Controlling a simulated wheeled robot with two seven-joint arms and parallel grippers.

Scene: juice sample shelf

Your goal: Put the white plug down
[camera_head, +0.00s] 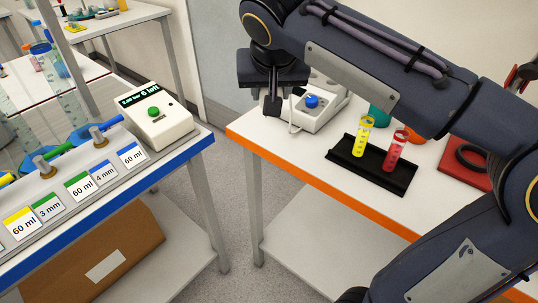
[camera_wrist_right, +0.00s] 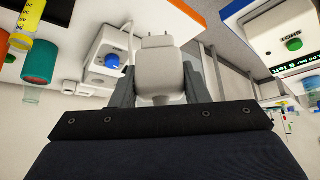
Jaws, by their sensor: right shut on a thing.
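The white plug (camera_wrist_right: 161,76) is in the right wrist view, its two metal prongs pointing to the top of the picture. My right gripper (camera_wrist_right: 160,93) is shut on it, with one dark finger on each side. In the head view my right gripper (camera_head: 272,104) points down at the left end of the orange-edged table (camera_head: 252,135), just left of the white device with a blue knob (camera_head: 311,101). In that view I cannot make out the plug. The device also shows in the right wrist view (camera_wrist_right: 103,70). My left gripper is not in view.
A black rack (camera_head: 385,177) with a yellow tube (camera_head: 361,140) and a red tube (camera_head: 395,152) stands on the orange-edged table. A gap separates that table from the blue-edged bench (camera_head: 165,163), which holds a box with a green button (camera_head: 158,120).

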